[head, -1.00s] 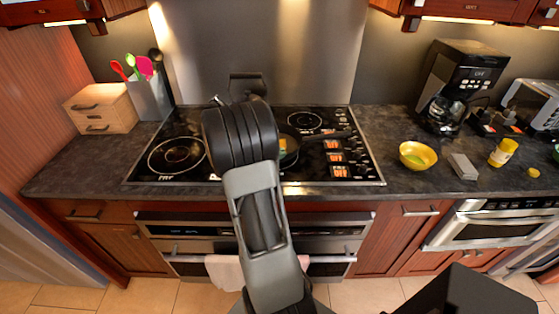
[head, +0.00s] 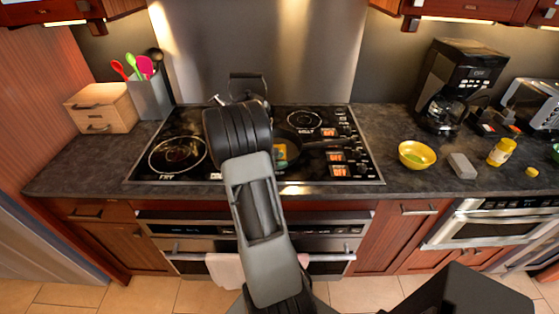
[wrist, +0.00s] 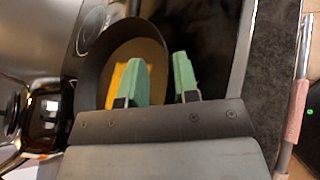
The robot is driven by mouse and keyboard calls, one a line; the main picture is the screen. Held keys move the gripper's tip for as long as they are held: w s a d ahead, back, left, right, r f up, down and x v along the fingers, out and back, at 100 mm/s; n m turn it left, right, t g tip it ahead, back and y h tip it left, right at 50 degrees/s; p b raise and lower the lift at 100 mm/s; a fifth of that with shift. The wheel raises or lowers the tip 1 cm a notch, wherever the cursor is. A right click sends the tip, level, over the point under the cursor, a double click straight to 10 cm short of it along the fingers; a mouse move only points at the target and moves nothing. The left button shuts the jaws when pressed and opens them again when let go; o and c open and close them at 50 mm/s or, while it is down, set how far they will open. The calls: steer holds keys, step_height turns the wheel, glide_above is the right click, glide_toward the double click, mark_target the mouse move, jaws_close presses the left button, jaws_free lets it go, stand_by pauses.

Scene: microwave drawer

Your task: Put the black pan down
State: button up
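The black pan (head: 294,152) is at the middle of the cooktop, partly behind my arm, with its handle pointing right. It looks level and low over the glass; whether it touches the glass is hard to tell. In the wrist view the pan (wrist: 94,72) holds a yellow-orange item (wrist: 117,80). My gripper (wrist: 163,78) has two green fingertips standing apart, one inside the pan and one outside its near wall. A gap shows between them, and I see no firm pinch on the rim. In the head view the gripper is mostly hidden.
The black cooktop (head: 172,157) has a free burner at left. A dark kettle (head: 248,88) stands behind my arm. To the right are a yellow bowl (head: 417,155), a grey block (head: 462,166), a yellow bottle (head: 502,152) and a coffee maker (head: 452,90).

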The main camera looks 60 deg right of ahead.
steer(key=b+v, duration=0.2)
steer(key=v, duration=1)
steer(key=s+a+r+m+t+y, duration=0.1)
steer(key=s+a+m+t+y, duration=0.1)
steer(key=a, duration=0.7)
steer(key=s+a+r+m+t+y, duration=0.2)
steer(key=a+y, duration=0.4)
steer(key=a, duration=0.3)
steer(key=s+a+r+m+t+y, duration=0.1)
steer(key=a+m+t+y, duration=0.3)
steer(key=a, duration=0.5)
steer(key=shift+s+a+r+t+y, duration=0.2)
steer(key=shift+s+t+y, duration=0.2)
steer(key=shift+s+t, duration=0.4)
steer(key=shift+d, duration=0.2)
